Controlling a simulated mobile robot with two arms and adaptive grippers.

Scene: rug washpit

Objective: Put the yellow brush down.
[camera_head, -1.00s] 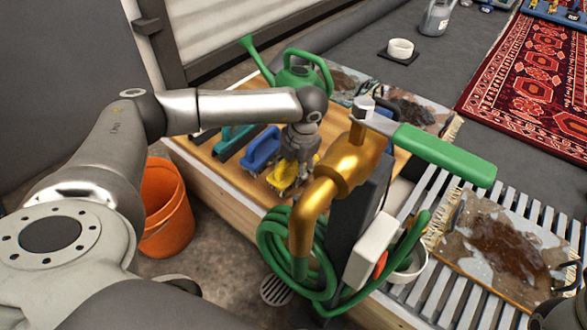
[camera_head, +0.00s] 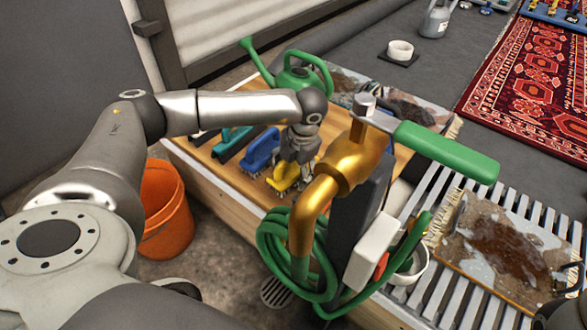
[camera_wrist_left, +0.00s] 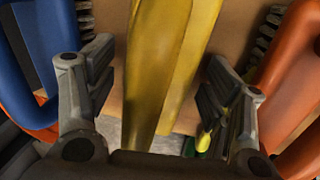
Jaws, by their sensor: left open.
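The yellow brush (camera_head: 283,180) is on the wooden bench top (camera_head: 203,150), partly hidden by my left gripper and the brass tap. In the left wrist view its yellow handle (camera_wrist_left: 172,60) runs between my two open fingers, with a gap on either side. My left gripper (camera_head: 292,172) is open, pointing down right over the brush; it also shows in the left wrist view (camera_wrist_left: 155,95). My right gripper cannot be made out; only a dark piece shows at the lower right edge of the head view.
A blue brush (camera_head: 261,150) and a teal one (camera_head: 232,140) lie beside it; an orange-red handle (camera_wrist_left: 290,90) is on its other side. A brass tap (camera_head: 345,165) with green hose stands close. A green watering can (camera_head: 298,76) is behind, an orange bucket (camera_head: 166,215) below.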

